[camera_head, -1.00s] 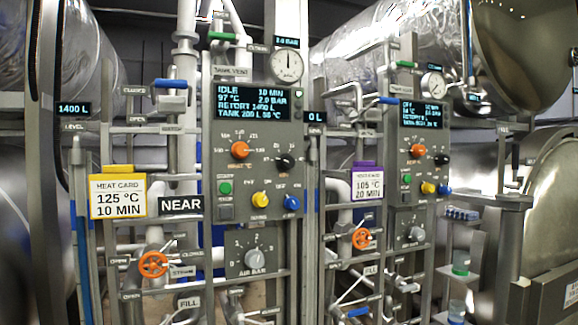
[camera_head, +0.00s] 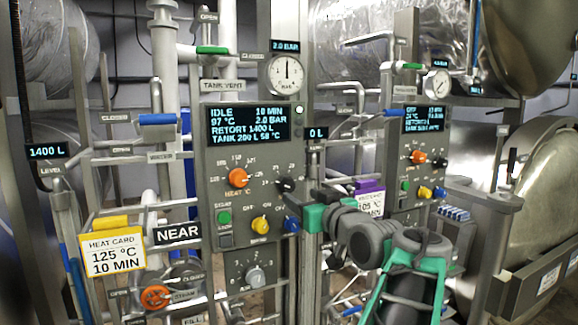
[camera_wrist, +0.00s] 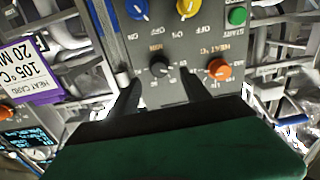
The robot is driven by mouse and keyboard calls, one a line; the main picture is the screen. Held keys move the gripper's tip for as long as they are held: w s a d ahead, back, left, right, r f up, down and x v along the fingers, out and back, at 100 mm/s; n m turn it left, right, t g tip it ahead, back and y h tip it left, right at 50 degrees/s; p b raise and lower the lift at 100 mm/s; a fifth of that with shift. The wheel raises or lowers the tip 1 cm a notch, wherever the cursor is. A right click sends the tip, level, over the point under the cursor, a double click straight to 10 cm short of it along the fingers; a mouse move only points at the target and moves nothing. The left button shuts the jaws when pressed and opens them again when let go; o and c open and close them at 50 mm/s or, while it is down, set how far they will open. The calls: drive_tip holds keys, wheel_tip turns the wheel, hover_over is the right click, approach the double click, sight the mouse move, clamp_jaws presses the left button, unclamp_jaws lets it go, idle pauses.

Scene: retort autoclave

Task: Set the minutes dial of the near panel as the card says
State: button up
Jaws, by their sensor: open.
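The yellow-topped heat card (camera_head: 113,252) left of the NEAR sign (camera_head: 178,234) reads 125 °C, 10 MIN. The near panel (camera_head: 213,180) has a display (camera_head: 248,125) reading IDLE, 10 MIN, 97 °C, 2.0 BAR. Its black minutes dial (camera_head: 285,185) sits right of the orange heat dial (camera_head: 237,177); its pointer setting is too small to read. My gripper (camera_wrist: 158,88) is open and empty. In the wrist view, which is upside down, the minutes dial (camera_wrist: 160,69) shows between and just beyond the fingertips; contact cannot be told. In the head view my gripper reaches in from the right.
Close to the minutes dial are a blue knob (camera_head: 292,224), a yellow knob (camera_head: 260,225) and a green start button (camera_head: 224,217). A purple-topped card (camera_head: 370,200) hangs right of the near panel, partly hidden by my arm. The far panel (camera_head: 436,150) stands behind it.

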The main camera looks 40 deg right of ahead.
sight(290, 188)
drive_tip(key=p+x, duration=0.2)
drive_tip(key=x, duration=0.5)
drive_tip(key=shift+w+d+r+p, duration=0.15)
drive_tip(key=shift+w+r+p, duration=0.05)
drive_tip(key=shift+w+p, duration=0.2)
drive_tip(key=shift+s, duration=0.1)
drive_tip(key=shift+c, duration=0.5)
clamp_jaws()
